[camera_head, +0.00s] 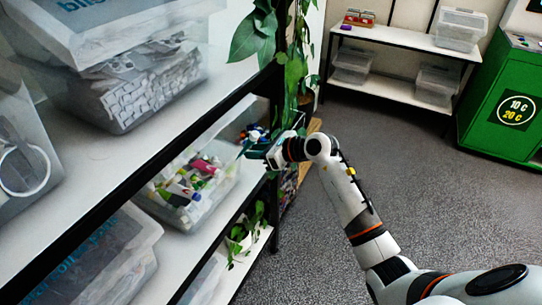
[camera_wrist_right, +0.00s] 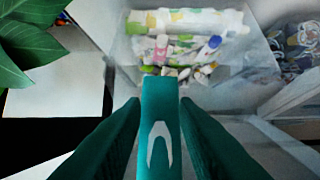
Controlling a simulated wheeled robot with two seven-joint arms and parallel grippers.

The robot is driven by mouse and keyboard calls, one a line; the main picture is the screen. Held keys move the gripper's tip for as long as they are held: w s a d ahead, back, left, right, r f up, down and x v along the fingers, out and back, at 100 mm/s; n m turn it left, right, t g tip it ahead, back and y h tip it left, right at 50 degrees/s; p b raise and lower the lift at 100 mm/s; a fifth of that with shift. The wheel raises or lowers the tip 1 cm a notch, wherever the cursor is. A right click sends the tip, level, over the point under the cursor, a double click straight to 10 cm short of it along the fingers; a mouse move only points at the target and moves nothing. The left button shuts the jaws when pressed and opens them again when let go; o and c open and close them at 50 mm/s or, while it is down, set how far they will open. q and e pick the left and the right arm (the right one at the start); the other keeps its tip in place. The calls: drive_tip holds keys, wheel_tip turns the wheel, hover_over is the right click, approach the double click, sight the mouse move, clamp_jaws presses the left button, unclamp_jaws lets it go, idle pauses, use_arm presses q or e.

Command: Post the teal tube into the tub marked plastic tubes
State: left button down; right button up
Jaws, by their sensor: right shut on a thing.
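My right gripper (camera_head: 258,150) is at the shelf on the left, by the right end of a clear tub (camera_head: 228,184) of mixed tubes on the middle shelf. In the right wrist view the gripper (camera_wrist_right: 160,100) is shut on the teal tube (camera_wrist_right: 160,120), which has a white mark and points away from the wrist. The same view shows the clear tub (camera_wrist_right: 235,97) ahead of the tube's far end, with white, pink and green tubes inside. The tube looks outside the tub; its exact height over the rim is unclear. My left gripper is out of view.
Hanging leaves (camera_head: 253,35) are close above and beside my right gripper. A shelf board and black rail (camera_head: 110,190) run above the tub. Another container with dark mixed items (camera_wrist_right: 300,45) is beside it. The grey floor (camera_head: 410,170) is open.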

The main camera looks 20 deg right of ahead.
sight(259, 136)
drive_tip(key=w+a+f+b, duration=0.1)
drive_tip(key=w+a+b, duration=0.4)
drive_tip(key=w, duration=0.5)
drive_tip(key=shift+a, duration=1.3)
drive_tip(key=shift+f, duration=0.1)
drive_tip(key=o, duration=0.8)
drive_tip(key=shift+o, duration=0.2)
drive_tip(key=shift+d, duration=0.1)
drive_tip(key=b+v, duration=0.1)
drive_tip(key=v, duration=1)
drive_tip(key=shift+b, duration=0.35)
drive_tip(key=shift+s+d+r, duration=0.15)
drive_tip(key=shift+s+r, duration=0.1)
drive_tip(key=shift+s, duration=0.1)
